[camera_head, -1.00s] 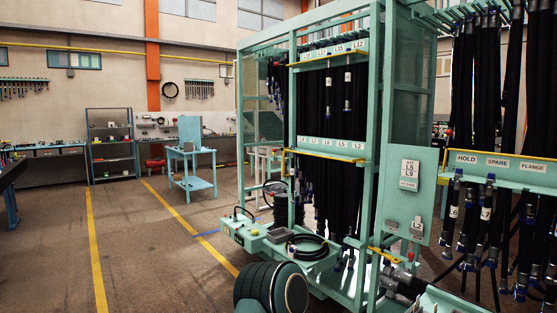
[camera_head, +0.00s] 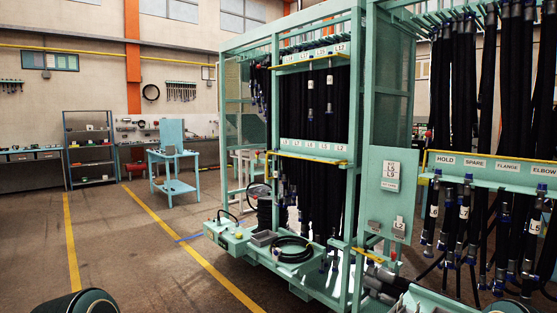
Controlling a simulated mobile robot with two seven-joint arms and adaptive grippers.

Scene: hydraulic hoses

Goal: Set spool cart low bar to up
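A teal spool cart (camera_head: 357,120) holding black hoses stands right of centre. Its low yellow bar (camera_head: 305,157) runs across the front of the lower labelled shelf, just under the label strip (camera_head: 312,147). A second yellow bar (camera_head: 305,66) crosses the upper labelled shelf. I cannot tell from here whether the low bar counts as up or down. Neither gripper shows. A dark rounded part with a teal ring at the bottom left edge looks like a piece of my own arm.
A panel marked L5 L9 (camera_head: 389,180) stands at the cart's right. A rack labelled HOLD, SPARE, FLANGE and ELBOW (camera_head: 490,172) fills the right side. A low tray with a coiled hose (camera_head: 292,250) juts out in front. Open floor (camera_head: 140,260) lies left, with yellow lines.

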